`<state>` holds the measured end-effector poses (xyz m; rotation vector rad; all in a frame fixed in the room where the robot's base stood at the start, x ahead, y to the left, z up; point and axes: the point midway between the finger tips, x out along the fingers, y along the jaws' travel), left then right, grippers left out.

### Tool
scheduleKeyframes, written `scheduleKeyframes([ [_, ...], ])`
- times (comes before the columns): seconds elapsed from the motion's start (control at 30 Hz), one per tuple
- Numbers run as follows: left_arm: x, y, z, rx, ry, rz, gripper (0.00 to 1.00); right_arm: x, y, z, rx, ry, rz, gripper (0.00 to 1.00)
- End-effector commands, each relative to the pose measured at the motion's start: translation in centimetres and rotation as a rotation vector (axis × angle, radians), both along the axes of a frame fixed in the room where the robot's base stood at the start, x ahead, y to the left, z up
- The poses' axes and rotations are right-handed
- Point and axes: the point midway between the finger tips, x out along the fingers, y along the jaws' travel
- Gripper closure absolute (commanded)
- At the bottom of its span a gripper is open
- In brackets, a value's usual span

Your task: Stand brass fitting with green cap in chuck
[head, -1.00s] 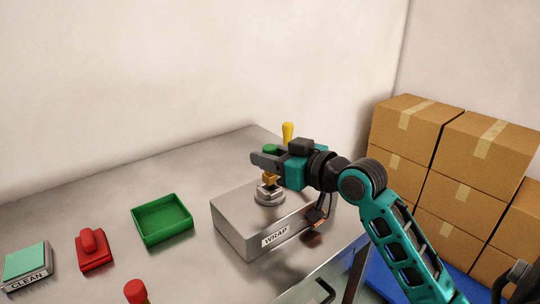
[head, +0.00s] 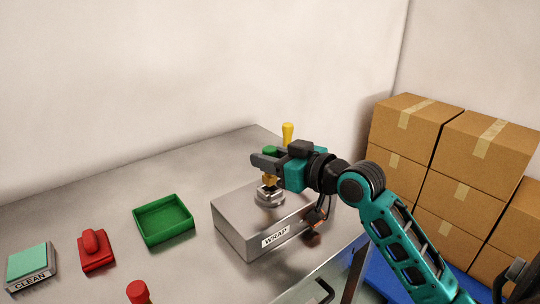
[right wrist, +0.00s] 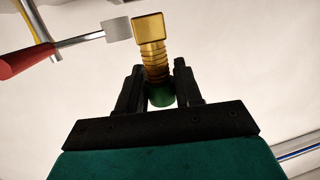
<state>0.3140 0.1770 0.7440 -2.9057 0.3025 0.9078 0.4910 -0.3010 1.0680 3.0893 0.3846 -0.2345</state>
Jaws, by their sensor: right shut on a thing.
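My right gripper (head: 262,161) is above the grey WRAP box in the head view. It is shut on the brass fitting (head: 270,180), whose green cap (head: 270,150) shows at the jaws. In the right wrist view the ribbed brass fitting (right wrist: 152,50) points away from the jaws, its green cap (right wrist: 161,96) between the fingers. The metal chuck (head: 269,198) is on top of the box, directly under the fitting. The fitting looks upright; I cannot tell whether its lower end touches the chuck. My left gripper is out of view.
The WRAP box (head: 240,232) stands on a grey table. A yellow handle (head: 288,133) rises behind the gripper. A green tray (head: 163,238), a red object (head: 96,262) and a CLEAN block (head: 45,278) are left. Cartons (head: 478,150) stand right. A red-handled tool (right wrist: 25,60) shows in the wrist view.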

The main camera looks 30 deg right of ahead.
Motion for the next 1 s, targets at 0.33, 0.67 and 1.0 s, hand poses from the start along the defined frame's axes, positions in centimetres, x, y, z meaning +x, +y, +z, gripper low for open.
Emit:
scheduleKeyframes([
  [0.33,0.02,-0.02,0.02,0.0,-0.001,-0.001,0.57,-0.01,-0.01,0.01,0.0,-0.001,0.0,1.0],
  [0.67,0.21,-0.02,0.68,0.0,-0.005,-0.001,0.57,-0.02,-0.03,0.08,0.0,0.0,0.0,1.0],
  [1.0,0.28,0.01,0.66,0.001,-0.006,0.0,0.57,-0.01,-0.02,0.01,-0.001,-0.001,0.0,1.0],
])
